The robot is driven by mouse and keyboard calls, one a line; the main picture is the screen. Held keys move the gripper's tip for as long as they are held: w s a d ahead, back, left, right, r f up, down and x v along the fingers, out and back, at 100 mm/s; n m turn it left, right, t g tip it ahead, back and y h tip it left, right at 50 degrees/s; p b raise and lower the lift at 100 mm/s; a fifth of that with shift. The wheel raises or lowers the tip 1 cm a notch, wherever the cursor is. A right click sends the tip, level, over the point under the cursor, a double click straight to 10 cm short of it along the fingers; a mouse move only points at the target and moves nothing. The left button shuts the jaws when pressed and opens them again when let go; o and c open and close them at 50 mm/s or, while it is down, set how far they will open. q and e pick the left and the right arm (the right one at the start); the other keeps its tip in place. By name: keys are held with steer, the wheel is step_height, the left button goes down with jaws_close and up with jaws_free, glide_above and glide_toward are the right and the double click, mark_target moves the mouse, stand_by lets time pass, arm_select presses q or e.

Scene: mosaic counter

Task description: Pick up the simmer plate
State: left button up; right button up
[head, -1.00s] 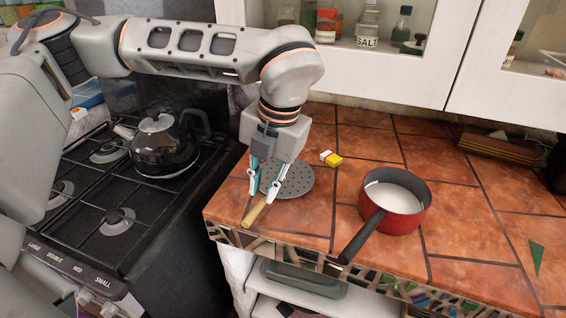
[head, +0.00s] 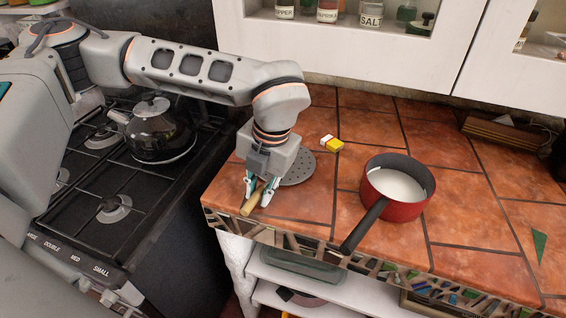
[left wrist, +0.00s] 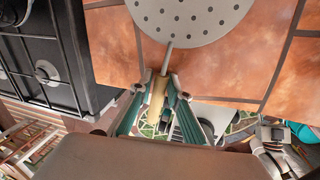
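The simmer plate is a round grey perforated disc (head: 297,168) with a wooden handle (head: 251,203). It lies on the tiled counter near its left front corner, its handle pointing to the front edge. My left gripper (head: 260,192) is low over the handle, pointing down. In the left wrist view the disc (left wrist: 190,15) is at the top, and the wooden handle (left wrist: 158,98) lies between the two fingers of my left gripper (left wrist: 159,85). The fingers stand on either side with narrow gaps. A grey part at lower right there looks like my right arm; its fingers are unclear.
A red saucepan (head: 405,207) with white contents stands to the right, its dark handle (head: 364,225) over the front edge. A small yellow-and-white item (head: 332,143) lies behind the disc. The stove with a black kettle (head: 162,135) is left. Tiles at right are mostly clear.

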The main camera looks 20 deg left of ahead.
arm_select(q)
steer(key=shift+r, duration=0.1)
jaws_close()
